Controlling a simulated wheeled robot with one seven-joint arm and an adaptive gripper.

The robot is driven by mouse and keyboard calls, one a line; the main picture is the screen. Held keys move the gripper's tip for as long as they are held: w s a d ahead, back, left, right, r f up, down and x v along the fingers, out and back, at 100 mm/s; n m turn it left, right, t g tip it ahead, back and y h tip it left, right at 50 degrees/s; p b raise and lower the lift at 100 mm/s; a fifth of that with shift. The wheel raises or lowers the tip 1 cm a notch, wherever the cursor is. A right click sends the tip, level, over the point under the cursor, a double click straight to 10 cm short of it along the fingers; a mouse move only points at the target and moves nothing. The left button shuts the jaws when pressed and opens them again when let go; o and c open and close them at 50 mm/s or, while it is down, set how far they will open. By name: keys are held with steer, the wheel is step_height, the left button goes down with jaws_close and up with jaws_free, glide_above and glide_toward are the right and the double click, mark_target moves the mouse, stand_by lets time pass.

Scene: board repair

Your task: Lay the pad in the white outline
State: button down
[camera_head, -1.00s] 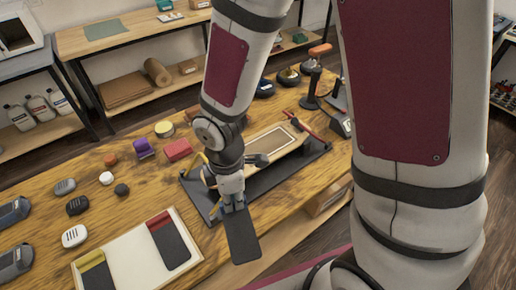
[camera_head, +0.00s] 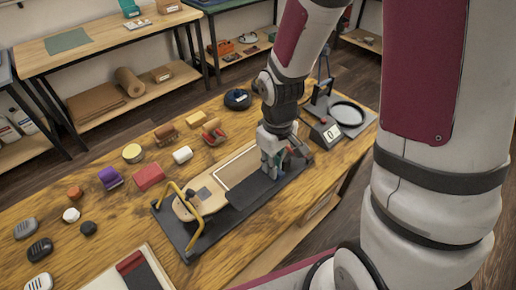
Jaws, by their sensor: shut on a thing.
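My gripper (camera_head: 271,168) is shut on the dark grey pad (camera_head: 250,190), holding it by its right end. The pad hangs over the near side of the wooden board, roughly level. The white outline (camera_head: 222,176) is a pale rectangle on the tan board (camera_head: 184,209); its left and far edges show, while the pad and gripper hide its near right part. I cannot tell whether the pad touches the board. The board lies in a black holder (camera_head: 181,238) with a yellow clamp frame (camera_head: 203,226) at its left end.
Beyond the board lie a white roll (camera_head: 182,155), a red block (camera_head: 149,177) and a purple piece (camera_head: 110,178). A pale tray (camera_head: 118,279) sits at front left. Bare wood lies between tray and holder.

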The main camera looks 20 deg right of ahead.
glide_above(260, 154)
steer(key=shift+s+f, duration=0.15)
steer(key=shift+f, duration=2.05)
steer(key=shift+f, duration=0.1)
steer(key=c, duration=2)
jaws_free()
steer(key=shift+f, duration=0.1)
steer(key=shift+o, duration=0.8)
